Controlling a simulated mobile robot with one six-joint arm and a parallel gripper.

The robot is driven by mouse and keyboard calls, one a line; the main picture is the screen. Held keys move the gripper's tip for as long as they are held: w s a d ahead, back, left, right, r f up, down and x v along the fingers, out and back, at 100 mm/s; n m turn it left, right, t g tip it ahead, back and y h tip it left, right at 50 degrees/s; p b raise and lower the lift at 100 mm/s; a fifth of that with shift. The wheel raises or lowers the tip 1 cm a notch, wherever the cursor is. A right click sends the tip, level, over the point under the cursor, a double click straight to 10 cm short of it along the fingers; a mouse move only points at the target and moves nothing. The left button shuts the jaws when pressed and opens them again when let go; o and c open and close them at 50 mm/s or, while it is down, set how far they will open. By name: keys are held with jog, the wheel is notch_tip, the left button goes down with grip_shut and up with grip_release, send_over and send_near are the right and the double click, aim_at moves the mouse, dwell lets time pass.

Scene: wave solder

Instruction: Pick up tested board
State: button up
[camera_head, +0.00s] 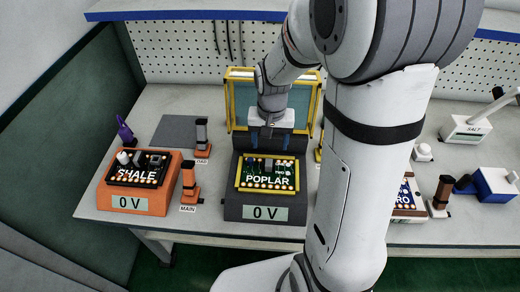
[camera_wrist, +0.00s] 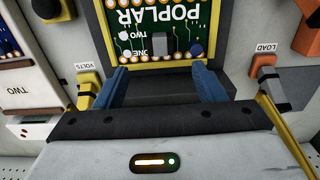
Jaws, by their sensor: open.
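A green board marked POPLAR (camera_head: 267,174) lies in a yellow frame on a dark tester (camera_head: 240,208) whose display reads 0 V. My gripper (camera_head: 268,134) is open and empty above the far edge of this board. In the wrist view the POPLAR board (camera_wrist: 160,18) shows upside down, with a grey block near its edge. My blue fingertips (camera_wrist: 159,72) are spread at either side of that edge; I cannot tell whether they touch it. A dark board marked SHALE (camera_head: 138,172) sits on an orange tester (camera_head: 152,201), also reading 0 V.
Orange levers marked LOAD (camera_head: 201,148) and MAIN (camera_head: 189,192) stand left of the dark tester. A raised yellow-framed lid (camera_head: 240,88) stands behind it. My arm partly hides a blue board (camera_head: 410,192) at right. A grey mat (camera_head: 175,130) is bare.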

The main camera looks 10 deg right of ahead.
aim_at(269, 164)
jog(key=shift+w+f, duration=0.2)
jog(key=shift+f, duration=0.7)
jog(key=f, duration=0.4)
jog(key=f+p, duration=0.1)
jog(key=f, duration=0.2)
jog(key=shift+s+a, duration=0.15)
jog(key=shift+s, duration=0.25)
jog(key=c, duration=1.3)
jog(key=shift+o, duration=0.2)
